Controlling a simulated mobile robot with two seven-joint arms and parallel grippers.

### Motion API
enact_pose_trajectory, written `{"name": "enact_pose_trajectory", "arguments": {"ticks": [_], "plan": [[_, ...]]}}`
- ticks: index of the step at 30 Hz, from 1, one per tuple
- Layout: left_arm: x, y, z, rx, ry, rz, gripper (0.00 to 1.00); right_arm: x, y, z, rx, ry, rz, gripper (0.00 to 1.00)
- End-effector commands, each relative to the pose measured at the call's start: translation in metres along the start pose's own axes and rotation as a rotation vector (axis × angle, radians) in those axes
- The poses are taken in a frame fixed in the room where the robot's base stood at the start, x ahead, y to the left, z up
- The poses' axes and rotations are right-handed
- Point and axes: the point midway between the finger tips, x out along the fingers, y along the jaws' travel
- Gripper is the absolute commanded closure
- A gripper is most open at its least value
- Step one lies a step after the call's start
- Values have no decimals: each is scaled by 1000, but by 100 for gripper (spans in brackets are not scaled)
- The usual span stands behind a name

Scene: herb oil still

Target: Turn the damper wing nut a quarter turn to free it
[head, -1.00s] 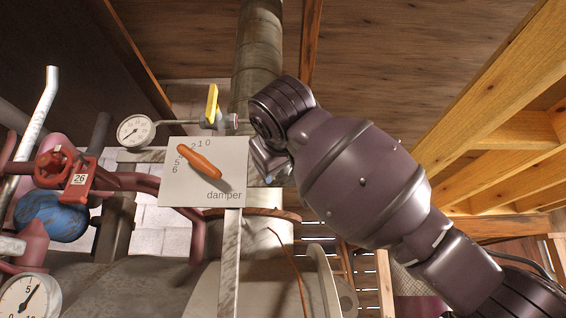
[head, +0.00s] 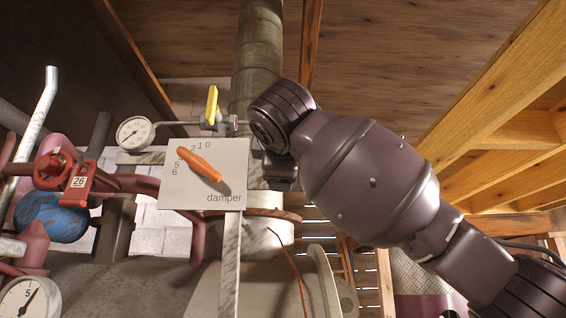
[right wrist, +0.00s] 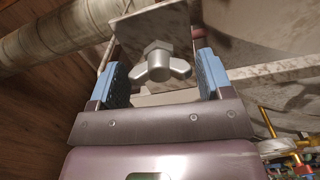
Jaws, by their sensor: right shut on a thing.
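The grey metal wing nut (right wrist: 160,65), with a hex centre and two wings, shows in the right wrist view in front of a pale plate edge. My right gripper (right wrist: 159,72) has its blue-padded fingers on either side of it and is shut on it. In the head view, the white damper plate (head: 230,165) carries an orange pointer handle (head: 199,164), tilted across the printed numbers. My right gripper's fingers and the wing nut are hidden behind the plate's right edge there. My left gripper is in neither view.
A gauge (head: 134,133) and a yellow-handled valve (head: 212,105) sit just above the plate. A flue pipe (head: 257,50) rises behind. A red valve wheel (head: 54,168) and a blue round body (head: 50,215) stand left. Wooden beams (head: 500,80) lie right of my arm.

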Motion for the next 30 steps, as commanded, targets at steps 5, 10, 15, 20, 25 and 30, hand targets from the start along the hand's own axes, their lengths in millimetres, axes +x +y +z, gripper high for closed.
{"name": "enact_pose_trajectory", "arguments": {"ticks": [5, 10, 15, 20, 25, 30], "plan": [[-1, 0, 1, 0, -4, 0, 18, 0, 0, -1, -84, 2, 1, 51], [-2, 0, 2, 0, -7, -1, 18, 0, 0, -1, -132, 2, 1, 51], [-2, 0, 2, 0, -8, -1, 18, 0, -1, -1, -151, 2, 0, 51], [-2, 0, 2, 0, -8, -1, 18, 0, -1, -1, -154, 2, 0, 51], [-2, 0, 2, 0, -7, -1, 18, 0, -1, -1, -154, 2, 0, 51], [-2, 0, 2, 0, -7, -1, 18, 0, -1, -1, -153, 1, 0, 7]]}}
